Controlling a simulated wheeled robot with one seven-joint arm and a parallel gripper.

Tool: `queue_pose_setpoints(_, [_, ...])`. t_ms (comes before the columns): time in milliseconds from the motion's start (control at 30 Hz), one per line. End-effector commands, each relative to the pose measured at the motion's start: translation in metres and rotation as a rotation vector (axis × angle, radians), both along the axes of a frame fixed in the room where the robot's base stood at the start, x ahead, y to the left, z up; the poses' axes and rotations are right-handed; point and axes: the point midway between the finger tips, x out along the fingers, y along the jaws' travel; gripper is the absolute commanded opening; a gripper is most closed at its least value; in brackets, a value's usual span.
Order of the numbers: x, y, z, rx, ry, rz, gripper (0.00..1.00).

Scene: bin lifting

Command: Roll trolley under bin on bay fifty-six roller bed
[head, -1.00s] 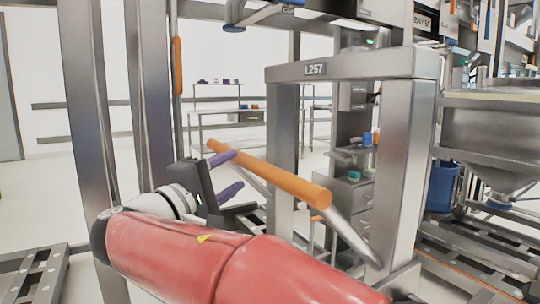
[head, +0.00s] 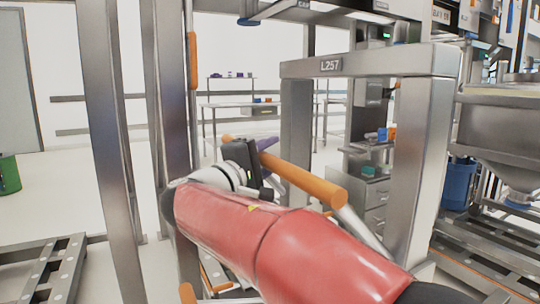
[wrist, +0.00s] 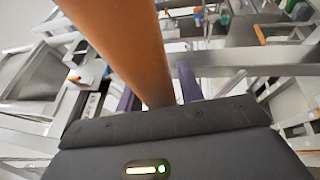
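An orange handle bar (head: 313,184) on a slanted steel post shows in front of the grey frame; it looks like the trolley's handle, though the trolley's body is mostly hidden by my red arm. My gripper (head: 266,166) is at the bar, its purple fingers spread on either side of it. In the wrist view the bar (wrist: 133,45) runs between the fingers of my gripper (wrist: 158,92), with a small gap at the right finger. A steel bin with a funnel bottom (head: 505,125) stands at the right above a slatted bed (head: 480,262).
A steel frame labelled L257 (head: 370,64) stands just beyond the handle. Tall steel posts (head: 105,140) rise close at the left. A slatted platform (head: 50,270) lies at lower left, and a green bin (head: 9,174) stands beyond. Open pale floor lies at the left.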

Motion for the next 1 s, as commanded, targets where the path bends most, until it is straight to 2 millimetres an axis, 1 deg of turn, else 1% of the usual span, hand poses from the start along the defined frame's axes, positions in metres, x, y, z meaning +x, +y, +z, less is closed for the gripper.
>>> queue_pose_setpoints(33, [0.000,0.000,0.000,0.000,0.000,0.000,0.30])
queue_pose_setpoints(267, [0.000,0.000,0.000,0.000,0.000,0.000,0.00])
queue_pose_setpoints(500, [0.000,-0.001,-0.001,0.001,0.001,0.000,0.00])
queue_pose_setpoints(667, [0.003,-0.009,-0.001,0.001,0.000,-0.003,0.00])
queue_pose_setpoints(767, [0.007,-0.020,-0.002,0.001,-0.001,-0.007,0.00])
queue_pose_setpoints(1000, [0.022,-0.059,-0.003,0.003,-0.001,-0.015,0.00])
